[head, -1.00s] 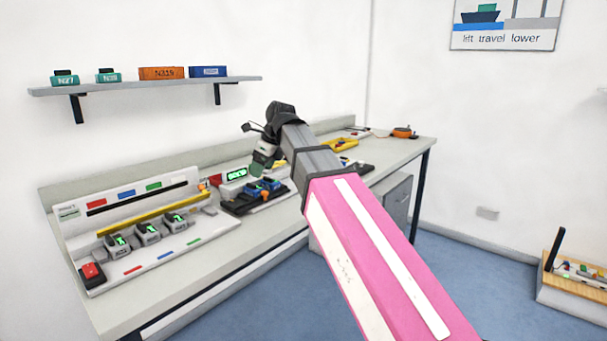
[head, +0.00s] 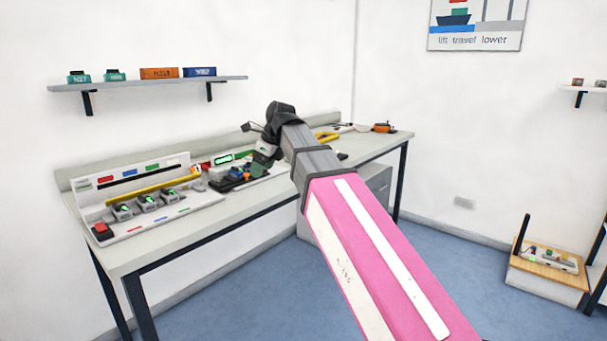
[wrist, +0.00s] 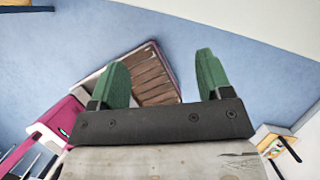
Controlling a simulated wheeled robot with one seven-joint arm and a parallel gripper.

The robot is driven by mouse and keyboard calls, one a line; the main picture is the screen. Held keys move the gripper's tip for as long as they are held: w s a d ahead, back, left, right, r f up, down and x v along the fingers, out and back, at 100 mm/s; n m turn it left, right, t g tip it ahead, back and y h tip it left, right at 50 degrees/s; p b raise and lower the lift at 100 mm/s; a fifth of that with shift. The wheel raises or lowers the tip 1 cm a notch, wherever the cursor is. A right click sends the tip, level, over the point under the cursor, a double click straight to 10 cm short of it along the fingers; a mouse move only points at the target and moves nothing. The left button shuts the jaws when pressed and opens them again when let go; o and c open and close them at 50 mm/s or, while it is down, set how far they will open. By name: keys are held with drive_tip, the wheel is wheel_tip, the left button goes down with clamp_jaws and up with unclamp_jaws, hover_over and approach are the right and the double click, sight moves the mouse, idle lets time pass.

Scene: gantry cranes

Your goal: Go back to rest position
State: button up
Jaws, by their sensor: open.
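My gripper shows in the wrist view (wrist: 155,80) with its two green fingers spread apart and nothing between them. Beyond the fingers are blue floor and a brown slatted surface with a pale rim, which I cannot name for certain. In the head view my arm reaches from the lower right toward the bench, with my gripper (head: 262,160) at its far end, in front of the bench and largely hidden by the wrist.
A shelf (head: 150,84) hangs above. A low stand (head: 545,265) is at right. Blue floor (head: 400,270) is clear between.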

drive_tip(key=w+d+f+n+h, duration=0.1)
drive_tip(key=d+f+n, duration=0.4)
drive_tip(key=d+f, duration=0.5)
drive_tip(key=d+f+n+h, duration=0.1)
drive_tip(key=d+f+n, duration=0.35)
drive_tip(key=f, duration=0.85)
drive_tip(key=s+d+f+n, duration=0.3)
drive_tip(key=d+f+n, duration=0.1)
drive_tip(key=f, duration=0.3)
drive_tip(key=s+d+f+n+g+h, duration=0.1)
drive_tip(key=s+d+f+n, duration=0.3)
drive_tip(key=d+f, duration=0.3)
drive_tip(key=s+d+f+n+h, duration=0.1)
drive_tip(key=s+d+f+n, duration=0.2)
drive_tip(key=d+f, duration=0.3)
drive_tip(key=shift+s+f+n, duration=0.25)
drive_tip(key=shift+f+n, duration=0.2)
drive_tip(key=shift+n, duration=0.1)
